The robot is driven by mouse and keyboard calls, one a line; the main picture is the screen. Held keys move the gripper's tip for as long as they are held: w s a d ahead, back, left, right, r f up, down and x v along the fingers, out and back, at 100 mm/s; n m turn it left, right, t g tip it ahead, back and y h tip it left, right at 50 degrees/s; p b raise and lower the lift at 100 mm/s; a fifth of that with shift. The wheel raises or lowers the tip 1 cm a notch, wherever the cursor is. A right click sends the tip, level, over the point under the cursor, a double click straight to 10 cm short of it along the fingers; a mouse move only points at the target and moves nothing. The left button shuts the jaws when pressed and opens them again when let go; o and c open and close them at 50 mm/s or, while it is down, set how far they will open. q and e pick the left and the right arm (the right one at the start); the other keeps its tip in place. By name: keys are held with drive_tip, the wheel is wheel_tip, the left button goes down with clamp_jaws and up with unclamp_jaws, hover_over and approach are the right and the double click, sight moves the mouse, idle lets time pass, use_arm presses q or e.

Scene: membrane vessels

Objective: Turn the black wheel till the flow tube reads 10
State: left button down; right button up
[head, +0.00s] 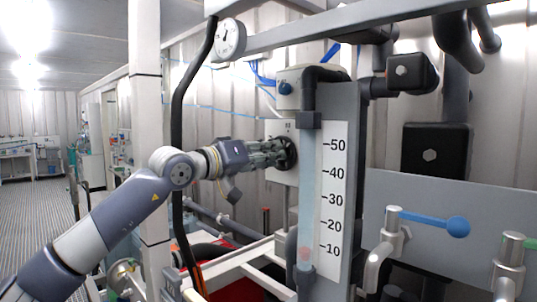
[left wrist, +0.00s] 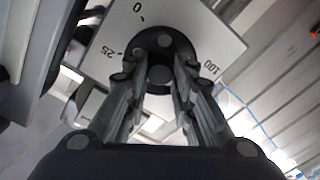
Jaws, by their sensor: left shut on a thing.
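The black wheel (head: 291,153) sits on a pale plate on the panel left of the flow tube. In the left wrist view the wheel (left wrist: 163,42) shows in front of a white dial plate (left wrist: 212,38) marked 0, 25 and 100. My left gripper (head: 278,154) is shut on the wheel, with its fingers on both sides of the hub. The flow tube (head: 307,190) stands upright beside a scale (head: 334,190) marked 10 to 50. A faint reddish float (head: 305,254) sits low in the tube, at about the 10 mark. My right gripper is not in view.
A blue-handled valve (head: 430,222) and a green-handled valve (head: 511,262) are at the lower right. A round gauge (head: 229,40) hangs above. A black hose (head: 178,130) and a white post (head: 146,110) stand near my left arm.

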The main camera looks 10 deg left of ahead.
use_arm(q)
drive_tip(key=shift+d+f+m, duration=0.1)
drive_tip(key=shift+f+m, duration=0.1)
drive_tip(key=shift+m, duration=0.6)
drive_tip(key=shift+f+m, duration=0.2)
drive_tip(key=shift+m, duration=0.6)
drive_tip(key=c, duration=1.4)
unclamp_jaws()
drive_tip(key=shift+o, duration=0.3)
drive_tip(key=shift+r, duration=0.1)
drive_tip(key=shift+s+r, duration=0.1)
drive_tip(key=shift+r, duration=0.05)
drive_tip(key=v, duration=1.2)
